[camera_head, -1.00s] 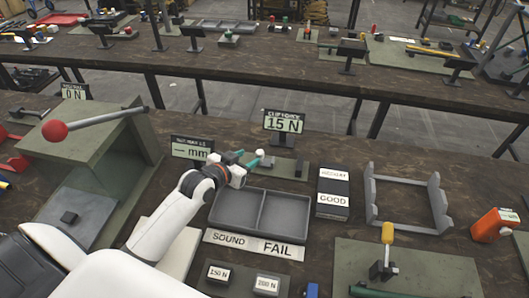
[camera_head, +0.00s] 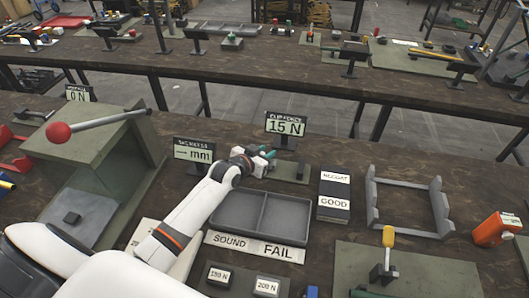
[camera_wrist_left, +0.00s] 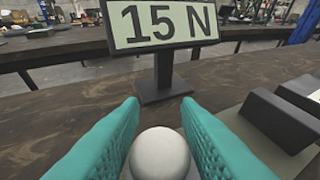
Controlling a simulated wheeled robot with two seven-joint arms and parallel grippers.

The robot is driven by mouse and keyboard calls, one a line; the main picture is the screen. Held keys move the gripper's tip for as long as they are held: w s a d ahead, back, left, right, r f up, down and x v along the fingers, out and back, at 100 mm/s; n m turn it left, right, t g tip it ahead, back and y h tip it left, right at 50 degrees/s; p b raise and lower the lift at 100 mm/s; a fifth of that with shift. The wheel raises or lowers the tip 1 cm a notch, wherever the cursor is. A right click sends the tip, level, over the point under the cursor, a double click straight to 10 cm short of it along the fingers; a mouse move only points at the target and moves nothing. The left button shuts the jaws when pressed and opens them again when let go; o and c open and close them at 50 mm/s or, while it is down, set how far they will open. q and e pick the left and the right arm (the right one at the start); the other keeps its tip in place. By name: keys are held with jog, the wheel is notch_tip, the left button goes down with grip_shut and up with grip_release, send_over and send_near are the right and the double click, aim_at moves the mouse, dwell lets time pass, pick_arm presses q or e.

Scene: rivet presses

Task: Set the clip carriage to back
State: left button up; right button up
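The clip carriage unit is a dark block on a green-grey plate (camera_head: 290,170) below the "15 N" clip force display (camera_head: 287,125). A round white knob (camera_wrist_left: 160,155) shows close up in the left wrist view. My left gripper (camera_head: 266,153) reaches over the left part of this unit. Its teal fingers (camera_wrist_left: 160,108) stand apart on both sides of the knob, with a narrow gap seeming to show at each side. The rest of the carriage under the knob is hidden. My right gripper is not in view.
A grey two-part tray (camera_head: 262,222) lies in front of the unit. A black "GOOD" box (camera_head: 333,197) stands to its right, and the "mm" display (camera_head: 194,151) to the left. A red-knobbed lever press (camera_head: 85,155) stands at far left.

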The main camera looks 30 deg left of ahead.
pick_arm(q)
grip_shut()
jog(key=shift+s+a, duration=0.15)
jog(key=shift+a, duration=0.5)
jog(key=shift+s+a, duration=0.15)
jog(key=shift+a, duration=0.45)
grip_release()
jog(key=o, duration=0.4)
jog(key=shift+a, duration=0.1)
jog(key=shift+s, duration=0.1)
jog(key=shift+s+r, duration=0.1)
jog(key=shift+s, duration=0.1)
jog(key=b+v, duration=0.1)
jog(key=v, duration=1)
jog(key=shift+s, duration=0.25)
